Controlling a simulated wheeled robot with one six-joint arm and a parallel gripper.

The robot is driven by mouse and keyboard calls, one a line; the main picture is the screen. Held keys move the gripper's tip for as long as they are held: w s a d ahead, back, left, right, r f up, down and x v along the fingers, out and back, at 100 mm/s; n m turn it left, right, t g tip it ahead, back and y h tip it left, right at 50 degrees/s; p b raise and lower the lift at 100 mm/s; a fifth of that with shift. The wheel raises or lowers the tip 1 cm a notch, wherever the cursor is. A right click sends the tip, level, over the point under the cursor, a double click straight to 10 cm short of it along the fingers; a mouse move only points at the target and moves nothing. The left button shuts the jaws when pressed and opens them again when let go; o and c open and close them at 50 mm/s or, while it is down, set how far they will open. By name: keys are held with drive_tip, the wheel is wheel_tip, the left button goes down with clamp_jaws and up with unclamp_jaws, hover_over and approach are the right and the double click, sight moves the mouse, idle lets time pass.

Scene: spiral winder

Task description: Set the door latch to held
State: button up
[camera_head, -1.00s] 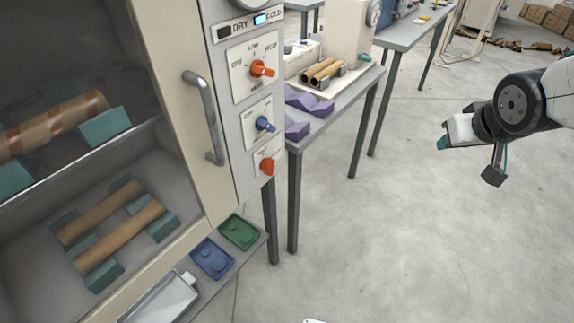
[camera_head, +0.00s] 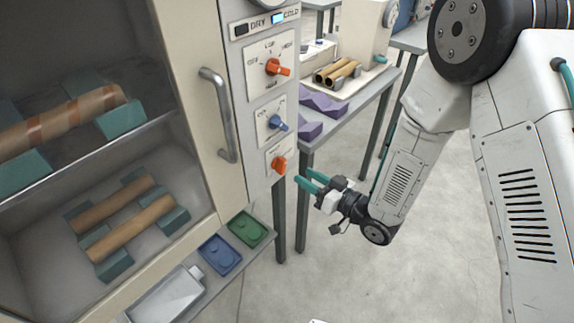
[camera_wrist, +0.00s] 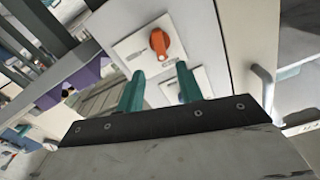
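The lowest control on the cabinet's panel is an orange knob (camera_head: 279,164) on a small white plate, likely the door latch; its label is too small to read. In the wrist view the orange knob (camera_wrist: 159,43) sits beyond the fingertips, apart from them. My gripper (camera_head: 308,180) is just right of and slightly below it in the head view. Its two teal fingers are spread with nothing between them, as the wrist view also shows (camera_wrist: 160,82). The cabinet door (camera_head: 190,110) with its grey handle (camera_head: 220,115) appears closed.
Above the latch are a blue knob (camera_head: 278,123) and a larger orange knob (camera_head: 277,68). A grey table (camera_head: 345,108) with purple cradles stands right behind the panel. Blue (camera_head: 220,254) and green (camera_head: 247,229) trays lie below. Open floor is at the lower right.

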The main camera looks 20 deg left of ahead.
sight(286, 164)
drive_tip(key=x, duration=0.7)
drive_tip(key=shift+a, duration=0.4)
clamp_jaws()
